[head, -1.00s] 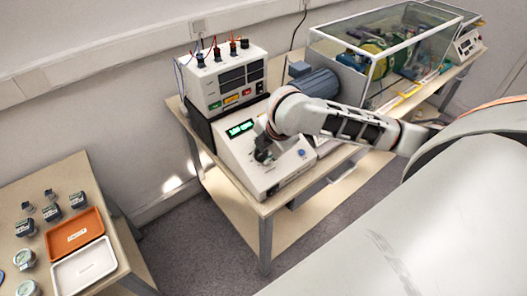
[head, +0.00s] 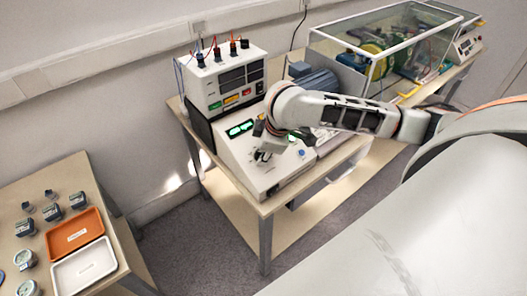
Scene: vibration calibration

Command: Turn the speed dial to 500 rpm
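The control unit (head: 228,150) is a white sloped box on the bench, with a lit green display (head: 240,129) whose digits are too small to read. A second green lit area (head: 292,138) shows beside my arm. My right arm reaches in from the right over this panel. My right gripper (head: 264,153) is small and dark, low over the middle of the panel. Its fingers blend with dark parts there, so I cannot tell if they touch or grip anything. The speed dial cannot be clearly told apart from the gripper. My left gripper is not in view.
A white instrument box (head: 228,80) with cables on top stands behind the control unit. A blue motor (head: 315,80) and a glass-walled enclosure (head: 385,45) stand to the right. A side table at left holds an orange tray (head: 75,232), a white tray (head: 84,266) and several small items.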

